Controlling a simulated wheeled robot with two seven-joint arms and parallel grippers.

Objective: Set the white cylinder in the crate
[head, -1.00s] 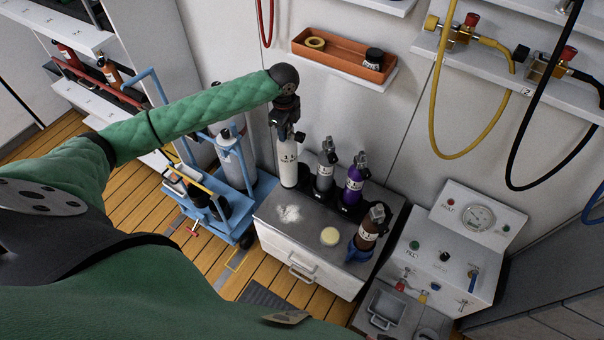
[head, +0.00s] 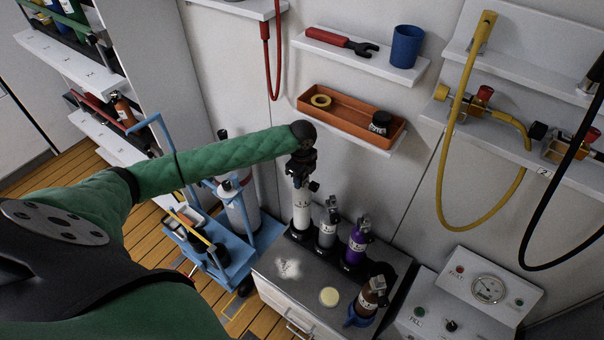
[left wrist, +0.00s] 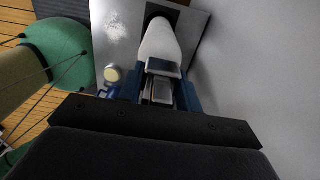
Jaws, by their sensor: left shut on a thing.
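The white cylinder (head: 302,212) stands upright at the back left of the grey-topped cabinet, with its foot at a black holder. My left gripper (head: 302,176) is shut on its top end from above. In the left wrist view the white cylinder (left wrist: 160,45) extends away from the jaws, with a dark square around its far end. I cannot tell whether it is lifted at all. Nothing in these views is plainly the crate; a blue trolley (head: 238,255) with an open front section stands left of the cabinet. My right gripper is not in view.
A grey cylinder (head: 327,229) and a purple cylinder (head: 356,243) stand close to the right; a brown one (head: 370,298) is nearer. White powder (head: 287,268) and a yellow disc (head: 329,297) lie on the cabinet top. An orange tray (head: 350,118) sits on a wall shelf.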

